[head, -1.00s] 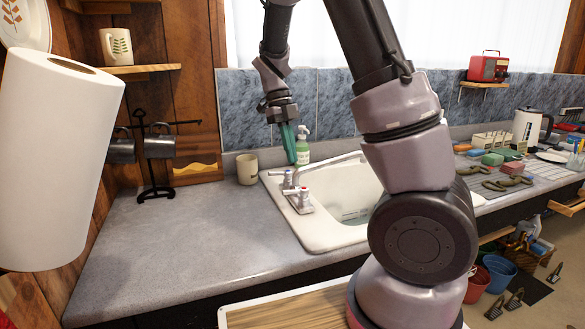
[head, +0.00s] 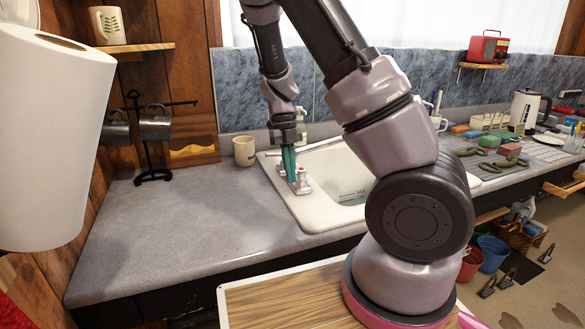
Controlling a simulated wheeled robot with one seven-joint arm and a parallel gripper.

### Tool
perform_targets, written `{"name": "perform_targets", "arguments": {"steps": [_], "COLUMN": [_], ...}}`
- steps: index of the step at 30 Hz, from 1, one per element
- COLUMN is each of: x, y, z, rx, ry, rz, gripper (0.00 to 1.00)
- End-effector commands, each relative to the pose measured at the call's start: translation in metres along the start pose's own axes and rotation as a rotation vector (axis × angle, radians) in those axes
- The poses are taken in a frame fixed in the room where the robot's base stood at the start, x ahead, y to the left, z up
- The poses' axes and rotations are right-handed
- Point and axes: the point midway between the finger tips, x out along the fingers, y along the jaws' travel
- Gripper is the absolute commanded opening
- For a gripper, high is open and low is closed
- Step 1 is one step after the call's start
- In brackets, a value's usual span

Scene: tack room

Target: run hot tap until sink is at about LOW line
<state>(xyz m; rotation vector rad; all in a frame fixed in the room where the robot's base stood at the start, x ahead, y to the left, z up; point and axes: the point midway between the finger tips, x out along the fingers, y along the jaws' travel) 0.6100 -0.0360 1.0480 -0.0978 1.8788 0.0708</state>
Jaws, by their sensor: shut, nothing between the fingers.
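The white sink (head: 311,208) is set in the grey counter, its basin partly hidden by my arm. The tap stands on its left rim; one handle (head: 303,178) with a red mark shows just right of my fingertips. The other handle is hidden behind the fingers. The spout (head: 324,145) reaches right over the basin, partly hidden. My gripper (head: 290,180) points down with its teal fingers shut and empty, at the tap handles; I cannot tell whether it touches one. Something faint shows low in the basin, but I cannot read a LOW line or tell the water level.
A beige mug (head: 244,151) stands left of the sink, and a soap bottle (head: 301,122) behind my gripper. A black mug stand (head: 152,150) and a paper towel roll (head: 48,140) are at the left. The counter's left front is clear.

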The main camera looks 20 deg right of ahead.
Motion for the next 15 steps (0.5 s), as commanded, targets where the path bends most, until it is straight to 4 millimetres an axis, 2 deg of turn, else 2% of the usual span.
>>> {"name": "perform_targets", "arguments": {"steps": [5,15], "x": [-0.0063,-0.0076], "y": [0.0001,0.0004], "z": [0.0117,0.0132], "rx": [0.001,0.000], "ry": [0.001,0.002], "rz": [0.001,0.001], "gripper": [0.00,0.00]}}
